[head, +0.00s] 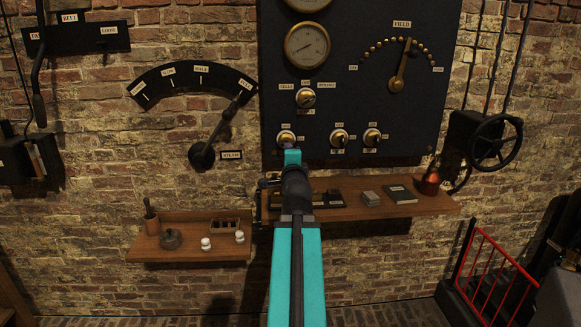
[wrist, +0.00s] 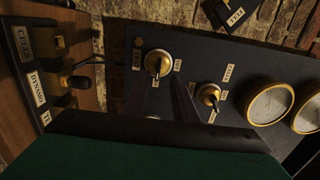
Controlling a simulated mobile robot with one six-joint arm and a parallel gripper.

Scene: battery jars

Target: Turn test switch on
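My gripper (head: 292,157) is held up to the black panel, just below and in front of the lower-left round brass switch (head: 286,138). Two similar switches, a middle one (head: 339,138) and a right one (head: 372,138), sit in the same row.
A black block (head: 329,200) on the wooden shelf (head: 425,207) carries labels, including CELLS, DYNAMO and a partly hidden one starting TE (wrist: 46,117). A copper pot (head: 430,184) stands at the shelf's right. A long lever (head: 222,125) is left of the panel.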

